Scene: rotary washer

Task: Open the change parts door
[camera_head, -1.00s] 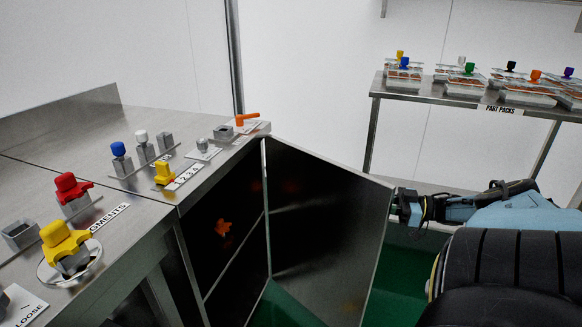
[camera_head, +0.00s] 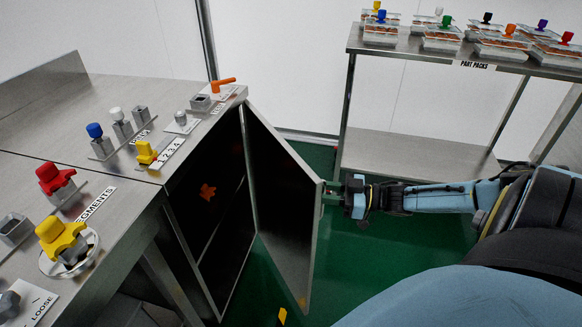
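The change parts door (camera_head: 282,205) is a dark panel with a metal edge on the front of the steel cabinet (camera_head: 165,185). It stands ajar, swung outward, and the dark inside with an orange part (camera_head: 208,191) shows to its left. My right gripper (camera_head: 332,190) is at the door's free outer edge, near its upper corner. Its fingers are small and partly hidden by the edge, so I cannot tell whether they are shut on it. My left gripper is not in view.
The cabinet top holds red, yellow, blue and white parts in holders and an orange handle (camera_head: 223,84). A steel table (camera_head: 410,165) with several part packs stands at the back right.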

